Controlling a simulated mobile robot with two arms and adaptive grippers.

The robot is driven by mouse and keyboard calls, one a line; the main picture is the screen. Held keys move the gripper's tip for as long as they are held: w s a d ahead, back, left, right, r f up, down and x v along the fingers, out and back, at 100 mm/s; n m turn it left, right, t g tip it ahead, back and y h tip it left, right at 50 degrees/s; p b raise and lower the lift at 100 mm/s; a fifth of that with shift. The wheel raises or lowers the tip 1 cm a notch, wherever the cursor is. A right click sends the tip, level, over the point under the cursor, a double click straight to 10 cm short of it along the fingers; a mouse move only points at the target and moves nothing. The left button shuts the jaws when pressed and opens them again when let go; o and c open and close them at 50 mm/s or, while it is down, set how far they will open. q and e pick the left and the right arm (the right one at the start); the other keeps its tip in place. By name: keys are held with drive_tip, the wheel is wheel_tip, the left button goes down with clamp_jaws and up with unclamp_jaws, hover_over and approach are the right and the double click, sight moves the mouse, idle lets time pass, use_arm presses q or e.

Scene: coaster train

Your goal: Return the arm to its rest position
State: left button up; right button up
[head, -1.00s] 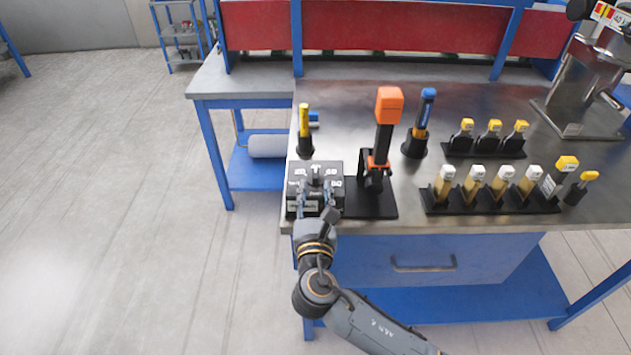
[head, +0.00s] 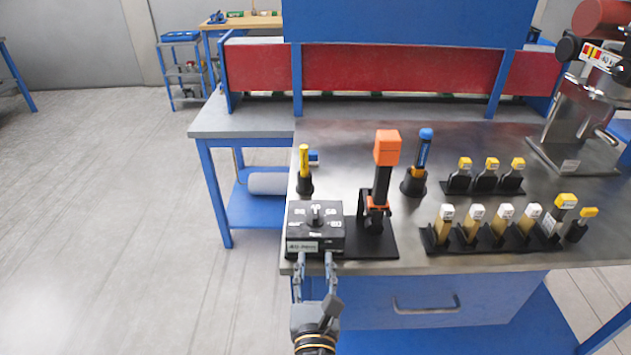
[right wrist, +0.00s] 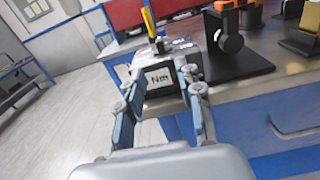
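My right gripper (head: 316,262) is at the front edge of the workbench, low in the head view. Its two fingers are apart with nothing between them, pointing at a black box with a dial knob (head: 315,243). In the right wrist view the open fingers (right wrist: 163,82) frame the box's labelled front (right wrist: 160,77). The gripper appears just in front of the box; any contact cannot be told. Most of the right arm is below the head view. My left gripper is in neither view.
On the metal workbench (head: 345,140), an orange-topped tool on a black stand (head: 386,150) is right of the box. A yellow-handled tool (head: 304,160) stands behind it. Racks of capped tools (head: 500,238) are farther right. Open floor (head: 110,230) lies left.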

drive_tip(key=s+d+f+m+g+h, duration=0.4)
drive_tip(key=d+f+m+g, duration=0.55)
drive_tip(key=m, duration=0.65)
drive_tip(key=s+d+f+m+g+y, duration=0.25)
drive_tip(key=s+d+m, duration=0.35)
drive_tip(key=s+m, duration=0.3)
drive_tip(key=s+d+f+m+g+y, duration=0.2)
drive_tip(key=s+d+f+m, duration=0.25)
drive_tip(key=s+m, duration=0.45)
wheel_tip(320, 180, down, 25)
drive_tip(key=s+g, duration=0.1)
drive_tip(key=g, duration=0.1)
drive_tip(key=s+d+f, duration=0.2)
drive_tip(key=s+f, duration=0.6)
drive_tip(key=s+d+f+g, duration=0.1)
drive_tip(key=s+f, duration=0.7)
drive_tip(key=s, duration=0.1)
drive_tip(key=shift+d+f, duration=0.2)
drive_tip(key=shift+d, duration=0.15)
